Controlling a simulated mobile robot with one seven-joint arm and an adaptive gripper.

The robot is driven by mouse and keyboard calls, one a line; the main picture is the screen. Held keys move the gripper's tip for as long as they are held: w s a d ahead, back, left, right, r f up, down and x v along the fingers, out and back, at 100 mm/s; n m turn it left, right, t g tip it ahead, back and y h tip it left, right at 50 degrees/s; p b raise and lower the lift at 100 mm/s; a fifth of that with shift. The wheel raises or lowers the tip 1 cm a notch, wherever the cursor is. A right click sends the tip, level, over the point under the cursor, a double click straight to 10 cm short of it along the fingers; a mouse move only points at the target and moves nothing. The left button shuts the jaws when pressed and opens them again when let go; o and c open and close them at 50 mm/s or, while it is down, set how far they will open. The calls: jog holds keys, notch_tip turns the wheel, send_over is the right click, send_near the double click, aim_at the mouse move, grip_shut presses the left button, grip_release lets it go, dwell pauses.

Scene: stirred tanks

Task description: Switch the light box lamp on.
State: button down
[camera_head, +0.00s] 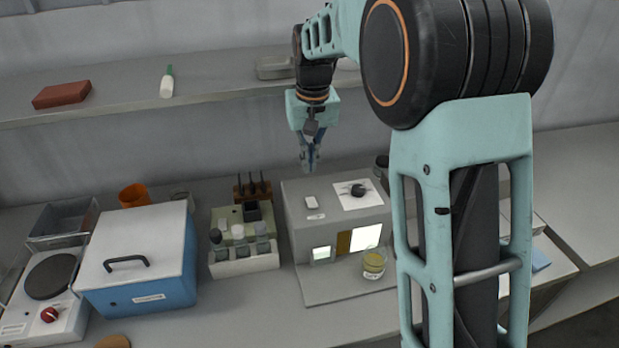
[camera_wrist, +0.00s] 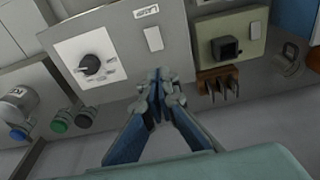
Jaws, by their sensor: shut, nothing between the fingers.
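The light box (camera_head: 292,215) is a grey case on the bench, with pale, bright windows (camera_head: 366,238) and a brown panel on its front. On its top are a small white rocker switch (camera_head: 311,203) with a label beside it and a white plate with a black knob (camera_head: 357,190). In the wrist view the switch (camera_wrist: 153,38) and the knob (camera_wrist: 92,64) both show clearly. My gripper (camera_head: 310,167) is shut and empty, above the back of the box and apart from the switch. Its fingertips also show in the wrist view (camera_wrist: 160,84).
A glass of yellow liquid (camera_head: 374,264) stands at the box's front. A rack of dark-capped bottles (camera_head: 245,264), a green-grey device and a wooden tool rack (camera_head: 252,187) stand left of it. A blue cooler (camera_head: 150,290) and a hotplate (camera_head: 50,275) are farther left. A shelf runs behind.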

jog(key=r, duration=0.5)
jog(key=shift+w+r, duration=0.3)
jog(key=shift+w, duration=0.05)
